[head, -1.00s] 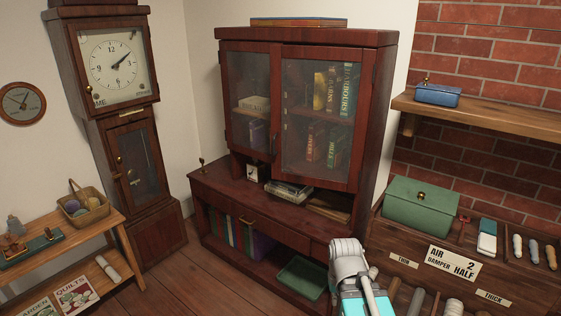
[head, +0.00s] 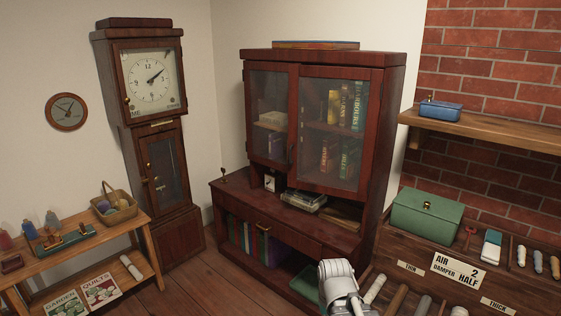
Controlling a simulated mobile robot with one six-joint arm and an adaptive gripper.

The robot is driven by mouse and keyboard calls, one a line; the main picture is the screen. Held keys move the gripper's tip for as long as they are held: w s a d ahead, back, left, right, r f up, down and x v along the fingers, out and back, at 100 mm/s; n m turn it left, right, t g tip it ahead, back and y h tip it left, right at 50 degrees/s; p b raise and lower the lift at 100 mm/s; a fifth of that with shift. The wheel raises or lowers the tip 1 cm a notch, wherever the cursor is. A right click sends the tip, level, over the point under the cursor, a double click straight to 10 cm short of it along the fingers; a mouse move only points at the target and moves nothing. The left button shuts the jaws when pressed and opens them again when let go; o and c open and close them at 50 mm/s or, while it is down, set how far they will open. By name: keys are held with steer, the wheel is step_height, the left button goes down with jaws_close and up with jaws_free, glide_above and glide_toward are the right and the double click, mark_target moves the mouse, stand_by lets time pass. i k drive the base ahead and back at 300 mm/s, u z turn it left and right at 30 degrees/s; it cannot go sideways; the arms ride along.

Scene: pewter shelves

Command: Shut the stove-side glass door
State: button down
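The dark red-brown cabinet (head: 322,57) has two glass doors. The stove-side glass door (head: 332,125) is the right one, nearer the brick wall, with books behind its pane. It looks wider than the left glass door (head: 270,112) and seems to stand slightly proud of it, so it appears a little ajar; the exact gap is hard to tell. A small dark handle shows near the meeting edges of the doors. Part of my white arm shows at the bottom edge, below and in front of the cabinet. My gripper's fingers are not visible, and nothing touches the door.
The cabinet's lower ledge (head: 240,198) holds stacked books and small items. At right are a green box (head: 427,217) on a wooden bench and a shelf (head: 480,122) with a blue box. At left are a tall clock (head: 150,90) and a low table (head: 85,243). Floor (head: 190,285) is clear between.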

mark_target(376, 75)
steer(key=u, duration=0.45)
steer(key=k, duration=1)
steer(key=u, duration=0.55)
steer(key=i, duration=1.85)
steer(key=z, duration=1)
steer(key=i, duration=0.45)
steer(key=z, duration=0.3)
